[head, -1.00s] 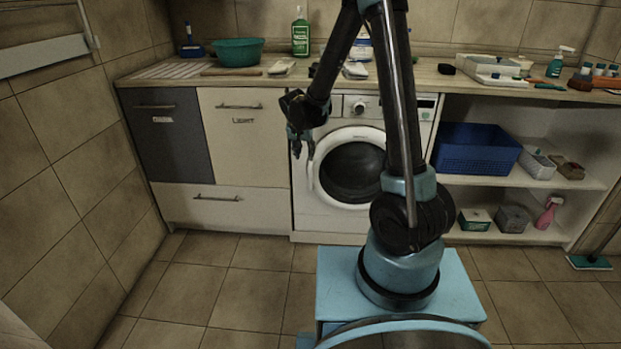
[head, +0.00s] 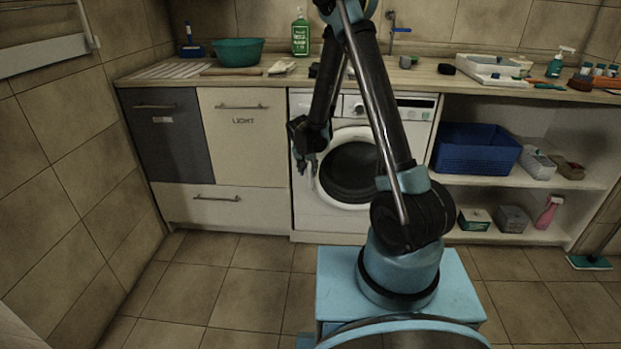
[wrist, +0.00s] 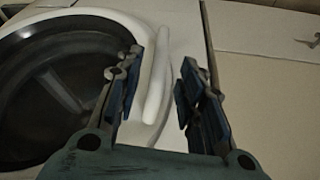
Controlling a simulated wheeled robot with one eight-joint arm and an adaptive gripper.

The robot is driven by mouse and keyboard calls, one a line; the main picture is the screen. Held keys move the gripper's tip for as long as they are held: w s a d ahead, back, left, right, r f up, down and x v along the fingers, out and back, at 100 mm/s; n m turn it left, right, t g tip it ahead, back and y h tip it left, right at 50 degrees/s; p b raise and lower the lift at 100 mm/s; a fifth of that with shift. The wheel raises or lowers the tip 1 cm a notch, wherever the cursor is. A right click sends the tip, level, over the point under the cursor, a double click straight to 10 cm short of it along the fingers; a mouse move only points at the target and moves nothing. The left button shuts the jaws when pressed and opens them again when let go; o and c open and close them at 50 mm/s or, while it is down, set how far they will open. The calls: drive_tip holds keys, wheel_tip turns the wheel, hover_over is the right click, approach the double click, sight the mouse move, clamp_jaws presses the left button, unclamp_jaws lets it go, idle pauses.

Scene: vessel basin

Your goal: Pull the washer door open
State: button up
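The white front-loading washer (head: 308,215) stands under the counter. Its round door (head: 351,176) has a dark glass and a white rim, and it looks closed. In the wrist view the door (wrist: 70,80) fills the left side. The white upright door handle (wrist: 157,75) shows between the two blue-padded fingers of my gripper (wrist: 160,78). The fingers are open, with a visible gap on the handle's right side. In the head view my gripper (head: 307,172) hangs at the left edge of the door, and my arm hides part of the washer's front.
Left of the washer are a cream cabinet (head: 243,140) and a dark cabinet (head: 165,135). Open shelves on the right hold a blue basket (head: 476,150). The counter (head: 270,77) carries several items. The tiled floor in front is clear.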

sight(310, 172)
drive_tip(key=shift+x, duration=2.6)
drive_tip(key=shift+c, duration=0.5)
drive_tip(key=shift+d, duration=0.1)
clamp_jaws()
